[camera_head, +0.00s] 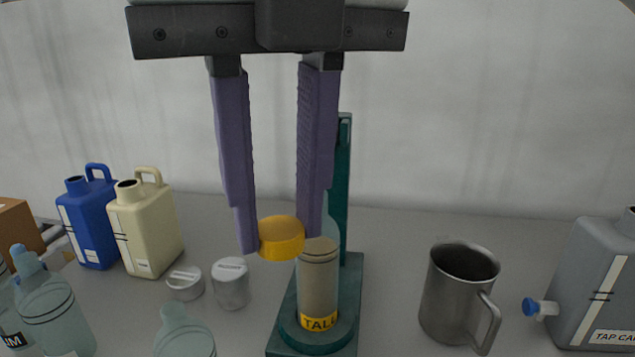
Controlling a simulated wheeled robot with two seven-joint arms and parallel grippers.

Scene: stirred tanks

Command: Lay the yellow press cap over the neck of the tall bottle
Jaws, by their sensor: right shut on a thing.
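The yellow press cap (281,240) is held between the two purple fingers of my right gripper (279,239), which is shut on it. The tall bottle (318,284), with a yellow label reading "TALL", stands upright on the round base of a dark green stand (353,290). The cap shows just left of the bottle's upper part in the picture. The right finger hides most of the bottle's neck, so I cannot tell the gap between cap and neck. My left gripper is not in view.
Blue (88,222) and cream (146,225) jugs stand at left, with two small lidded containers (231,283) nearer the stand. Pale green bottles (184,335) are in front. A metal mug (459,294) and a grey tapped container (598,285) stand right. The stand's upright post (345,170) rises behind the gripper.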

